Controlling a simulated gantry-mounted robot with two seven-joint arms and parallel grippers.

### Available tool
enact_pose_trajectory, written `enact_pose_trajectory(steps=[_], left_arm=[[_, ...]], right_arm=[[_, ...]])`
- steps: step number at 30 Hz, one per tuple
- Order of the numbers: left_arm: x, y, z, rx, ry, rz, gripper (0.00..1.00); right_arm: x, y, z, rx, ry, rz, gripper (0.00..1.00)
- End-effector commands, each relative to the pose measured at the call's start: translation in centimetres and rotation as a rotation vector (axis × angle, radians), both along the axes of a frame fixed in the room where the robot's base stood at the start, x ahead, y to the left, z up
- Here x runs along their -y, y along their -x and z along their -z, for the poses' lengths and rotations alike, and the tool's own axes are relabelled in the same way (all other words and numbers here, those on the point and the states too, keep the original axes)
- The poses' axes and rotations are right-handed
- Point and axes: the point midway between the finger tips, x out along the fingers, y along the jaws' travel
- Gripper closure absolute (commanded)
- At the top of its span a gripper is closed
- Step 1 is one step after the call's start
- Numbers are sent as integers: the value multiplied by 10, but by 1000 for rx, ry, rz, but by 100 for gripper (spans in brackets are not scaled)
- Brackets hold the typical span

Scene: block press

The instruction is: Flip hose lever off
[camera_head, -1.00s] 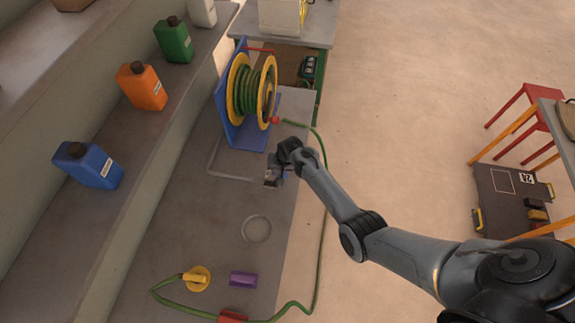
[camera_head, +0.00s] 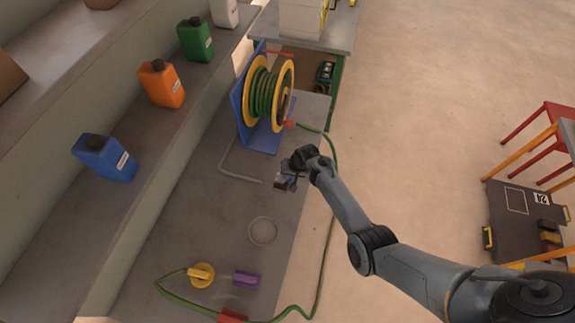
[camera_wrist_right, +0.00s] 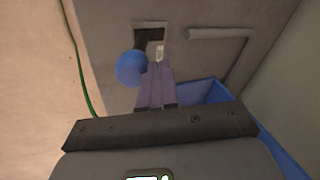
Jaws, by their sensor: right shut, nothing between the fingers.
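The hose lever shows in the right wrist view as a blue ball knob (camera_wrist_right: 131,68) on a dark stem that comes out of a square slot (camera_wrist_right: 150,32) in the grey bench top. My right gripper (camera_wrist_right: 156,66) is shut and empty, with its fingers just to the right of the knob. I cannot tell whether they touch it. In the head view my right gripper (camera_head: 284,184) is low over the bench near its right edge, in front of the hose reel (camera_head: 268,92), and the lever is mostly hidden there. My left gripper is not in view.
A bent grey bar (camera_head: 240,175) lies left of my right gripper and a grey ring (camera_head: 263,231) nearer. A green hose (camera_head: 330,200) runs along the bench's right side. A yellow round fitting (camera_head: 202,275) and purple block (camera_head: 247,279) are near the front. Bottles stand on the left shelf.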

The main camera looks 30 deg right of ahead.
Motion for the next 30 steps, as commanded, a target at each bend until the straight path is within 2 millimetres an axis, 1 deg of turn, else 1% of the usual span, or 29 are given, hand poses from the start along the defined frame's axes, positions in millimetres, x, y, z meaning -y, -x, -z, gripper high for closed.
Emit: enact_pose_trajectory(steps=[1,5,8,10,18,24,30], left_arm=[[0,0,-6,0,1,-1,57],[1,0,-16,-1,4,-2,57],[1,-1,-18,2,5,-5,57],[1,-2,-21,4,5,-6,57],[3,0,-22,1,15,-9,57],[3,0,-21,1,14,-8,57],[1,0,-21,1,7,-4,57]], right_arm=[[-4,-4,-8,3,-1,-1,100],[-13,-12,-23,8,-2,1,100],[-10,-7,-35,9,-2,4,100],[-8,-3,-46,10,0,5,100],[-2,8,-86,10,-1,4,100],[2,14,-105,9,-2,4,100],[3,17,-113,8,-1,3,100]])
